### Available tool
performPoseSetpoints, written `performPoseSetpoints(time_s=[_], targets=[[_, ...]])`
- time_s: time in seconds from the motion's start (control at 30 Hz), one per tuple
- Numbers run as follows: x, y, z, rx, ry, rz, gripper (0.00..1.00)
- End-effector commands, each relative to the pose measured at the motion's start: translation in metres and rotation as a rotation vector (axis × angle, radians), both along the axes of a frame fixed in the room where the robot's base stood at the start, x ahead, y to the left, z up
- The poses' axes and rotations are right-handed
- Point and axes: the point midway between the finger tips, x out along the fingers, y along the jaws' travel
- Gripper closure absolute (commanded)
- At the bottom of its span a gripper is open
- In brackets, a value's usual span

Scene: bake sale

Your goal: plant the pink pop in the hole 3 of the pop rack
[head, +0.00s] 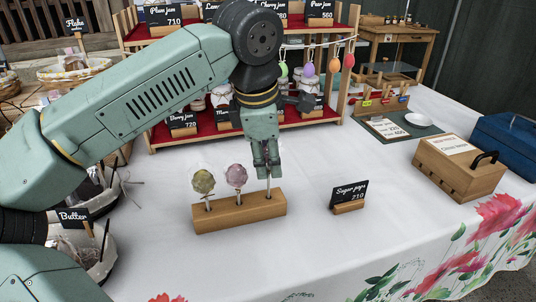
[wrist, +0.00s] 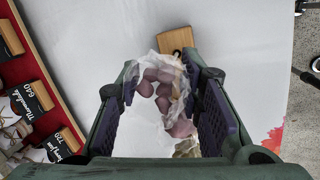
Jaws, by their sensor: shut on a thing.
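The wooden pop rack (head: 238,214) stands on the white cloth. A yellow-green pop (head: 203,182) stands in its left hole and a mauve pop (head: 237,176) in its middle hole. My gripper (head: 267,172) is upright over the rack's right end, shut on the wrapped pink pop (wrist: 158,80). Its head is hidden by the fingers in the head view. Its stick (head: 268,188) points down to the right end of the rack; I cannot tell whether the tip is inside the hole. The rack's end (wrist: 176,40) also shows in the wrist view.
A "Sugar pops" sign (head: 349,197) stands right of the rack. A wooden box (head: 459,168) and a blue box (head: 507,141) are farther right. Red jam shelves (head: 205,135) stand behind, and a basket (head: 100,263) is at left. The cloth in front is clear.

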Motion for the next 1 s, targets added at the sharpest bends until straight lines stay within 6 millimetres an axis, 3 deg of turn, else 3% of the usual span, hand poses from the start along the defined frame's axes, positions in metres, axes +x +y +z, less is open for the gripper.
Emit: performPoseSetpoints(time_s=[1.0], targets=[[0.000,0.000,-0.027,0.000,0.000,0.001,0.76]])
